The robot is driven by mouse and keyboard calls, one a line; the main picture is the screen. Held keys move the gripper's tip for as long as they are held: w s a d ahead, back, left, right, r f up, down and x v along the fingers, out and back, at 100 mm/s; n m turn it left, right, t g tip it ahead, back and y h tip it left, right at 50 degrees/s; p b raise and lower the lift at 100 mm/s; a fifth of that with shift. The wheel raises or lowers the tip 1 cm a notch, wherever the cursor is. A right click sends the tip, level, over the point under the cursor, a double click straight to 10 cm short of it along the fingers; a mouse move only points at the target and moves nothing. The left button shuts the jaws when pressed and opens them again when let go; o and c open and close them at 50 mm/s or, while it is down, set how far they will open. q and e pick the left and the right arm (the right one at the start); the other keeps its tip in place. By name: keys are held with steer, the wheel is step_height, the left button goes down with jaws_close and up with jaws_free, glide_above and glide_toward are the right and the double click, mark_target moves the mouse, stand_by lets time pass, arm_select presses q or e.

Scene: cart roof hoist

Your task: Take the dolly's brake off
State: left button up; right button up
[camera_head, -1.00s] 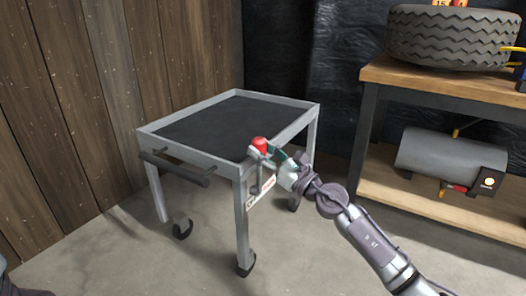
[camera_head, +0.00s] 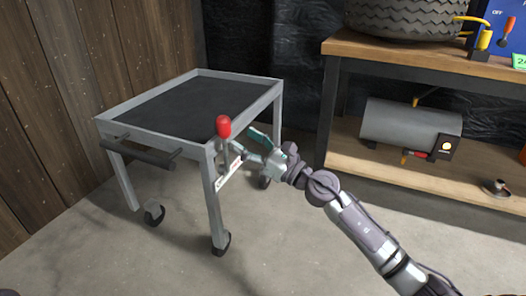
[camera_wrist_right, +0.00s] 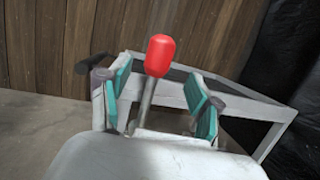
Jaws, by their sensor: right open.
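The dolly (camera_head: 160,140) is a grey metal cart with a dark top, standing on casters at the left of the head view. Its brake lever has a red knob (camera_head: 223,126) on a thin metal stem at the near right corner and points up. My right gripper (camera_head: 247,147) is open beside the lever, just right of it. In the right wrist view, the red knob (camera_wrist_right: 160,55) and stem show between the two teal-padded fingers (camera_wrist_right: 160,95), with a gap on each side. The stem's lower end is hidden there. My left gripper is not in view.
A label plate (camera_head: 229,174) is on the dolly's side below the lever. A push handle (camera_head: 143,152) sticks out at its left end. A wooden shelf bench (camera_head: 440,65) with a tyre (camera_head: 400,18) and a grey cylinder (camera_head: 408,128) stands right. The floor in front is clear.

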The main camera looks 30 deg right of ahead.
steer(key=v, duration=0.6)
stand_by(0.3)
